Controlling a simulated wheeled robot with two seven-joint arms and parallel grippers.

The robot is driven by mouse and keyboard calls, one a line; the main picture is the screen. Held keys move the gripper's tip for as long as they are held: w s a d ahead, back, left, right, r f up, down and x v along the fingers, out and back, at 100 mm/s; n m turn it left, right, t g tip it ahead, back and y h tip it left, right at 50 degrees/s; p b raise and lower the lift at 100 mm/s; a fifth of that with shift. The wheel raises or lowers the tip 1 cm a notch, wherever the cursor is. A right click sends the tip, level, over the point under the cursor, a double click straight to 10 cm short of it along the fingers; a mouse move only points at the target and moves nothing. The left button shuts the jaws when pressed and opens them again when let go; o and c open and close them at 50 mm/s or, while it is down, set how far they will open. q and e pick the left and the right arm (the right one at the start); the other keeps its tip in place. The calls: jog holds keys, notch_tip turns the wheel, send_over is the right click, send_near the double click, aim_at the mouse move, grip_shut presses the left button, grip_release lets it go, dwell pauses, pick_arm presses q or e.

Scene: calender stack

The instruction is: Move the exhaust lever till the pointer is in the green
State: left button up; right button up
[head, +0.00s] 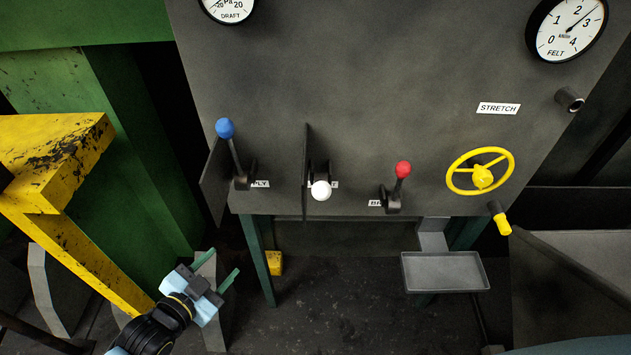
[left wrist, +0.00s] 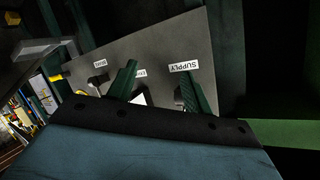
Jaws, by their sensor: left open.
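The exhaust lever with its white knob (head: 320,190) is on the dark grey panel in the head view, its knob low and toward me. Its label is mostly hidden, ending in T. A dark upright plate (head: 306,165) stands just left of it. The draft gauge (head: 229,5) is cut off by the top edge; no green band or clear pointer position shows. My left gripper (head: 218,270) is open and empty, below and left of the panel, apart from all levers. Its green fingers show in the left wrist view (left wrist: 157,72), with the panel beyond. My right gripper is not visible.
A blue-knobbed supply lever (head: 226,130) stands left, with another plate beside it. A red-knobbed lever (head: 402,170), yellow handwheel (head: 481,178), felt gauge (head: 568,28) and grey tray (head: 445,272) are right. A yellow beam (head: 50,165) stands at far left.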

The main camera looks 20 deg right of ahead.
pick_arm(q)
jog(key=s+d+r+m+h, duration=0.3)
jog(key=d+r+m+h, duration=0.15)
jog(key=r, duration=0.75)
jog(key=m+g+h+p, duration=0.2)
jog(key=h, duration=0.1)
send_near(315, 196)
jog(key=shift+y, duration=0.25)
jog(key=p+x, duration=0.1)
jog(key=x, duration=0.9)
jog(key=shift+w+d+r, duration=0.1)
jog(key=shift+d+r, duration=0.05)
grip_shut()
